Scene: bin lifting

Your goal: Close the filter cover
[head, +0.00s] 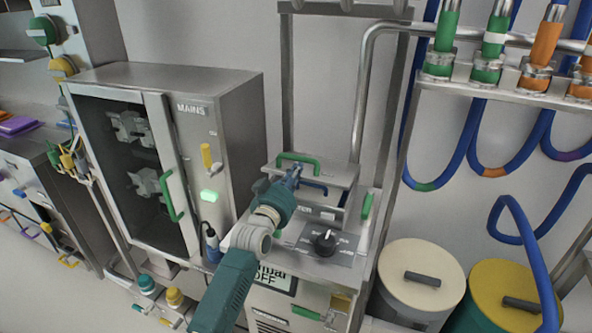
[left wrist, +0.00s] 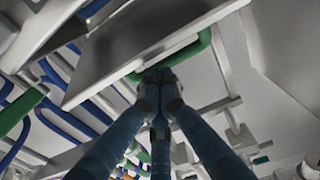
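The filter cover (head: 335,174) is a flat metal lid with a green handle (head: 298,157) on top of the metal cabinet in the head view. It looks raised above the panel in front of it. Part of the label below it is hidden by my arm. My left gripper (head: 292,175) is at the front of the cover, just below the green handle. In the left wrist view the fingers (left wrist: 159,78) are drawn together, tips at the green handle (left wrist: 197,48) under the metal plate (left wrist: 140,38). I cannot tell if they touch it. My right gripper is not in view.
A black knob (head: 325,242) sits on the cabinet's panel. A "MAINS" box (head: 222,130) with a glass door stands left. Two round lidded drums (head: 421,268) stand at the right. Blue hoses (head: 470,150) hang from a rack at upper right.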

